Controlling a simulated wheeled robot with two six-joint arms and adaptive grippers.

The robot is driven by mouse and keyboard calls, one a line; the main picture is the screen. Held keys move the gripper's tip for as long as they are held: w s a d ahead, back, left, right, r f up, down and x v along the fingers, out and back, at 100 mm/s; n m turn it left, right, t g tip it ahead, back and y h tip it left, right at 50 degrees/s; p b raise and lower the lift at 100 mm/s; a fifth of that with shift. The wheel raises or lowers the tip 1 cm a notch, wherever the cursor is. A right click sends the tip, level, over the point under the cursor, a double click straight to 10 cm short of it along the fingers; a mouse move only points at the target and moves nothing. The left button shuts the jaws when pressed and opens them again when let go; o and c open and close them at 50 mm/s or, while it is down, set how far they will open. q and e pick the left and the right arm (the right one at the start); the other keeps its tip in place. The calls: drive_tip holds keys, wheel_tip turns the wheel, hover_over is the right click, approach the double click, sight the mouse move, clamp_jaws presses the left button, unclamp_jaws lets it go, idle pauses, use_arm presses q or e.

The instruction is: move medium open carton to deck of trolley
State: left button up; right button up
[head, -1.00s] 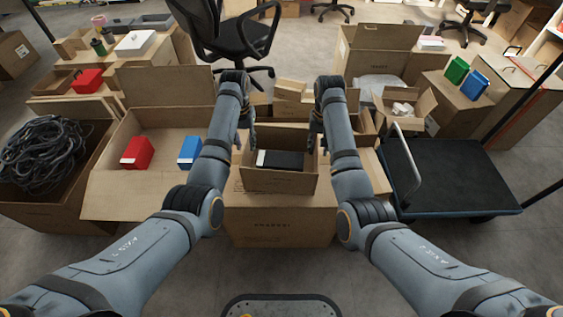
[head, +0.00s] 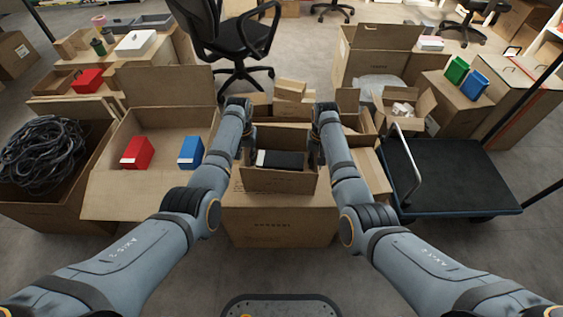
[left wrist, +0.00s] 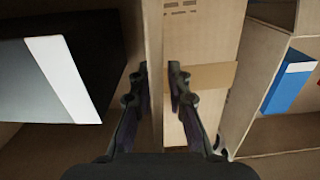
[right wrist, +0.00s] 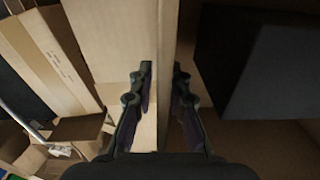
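The medium open carton (head: 280,180) stands on a larger closed carton, with a dark box with a white end (head: 283,159) inside it. My left gripper (head: 243,146) is at its left wall and my right gripper (head: 316,148) at its right wall. In the left wrist view, the fingers (left wrist: 158,78) are either side of the carton wall (left wrist: 154,40), with a small gap showing. In the right wrist view, the fingers (right wrist: 162,78) straddle the opposite wall (right wrist: 168,30) and look apart from it. The trolley's dark deck (head: 450,178) is at the right, empty.
The large carton (head: 275,225) supports the medium one. At left, an open carton (head: 105,195) holds a red box (head: 136,153) and a blue box (head: 190,152). The trolley's pale handle (head: 408,165) rises at the deck's left edge. Smaller cartons (head: 290,88) and a chair (head: 232,45) stand behind.

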use_arm(q)
clamp_jaws()
use_arm(e)
clamp_jaws()
use_arm(q)
drive_tip(key=shift+r, duration=0.1)
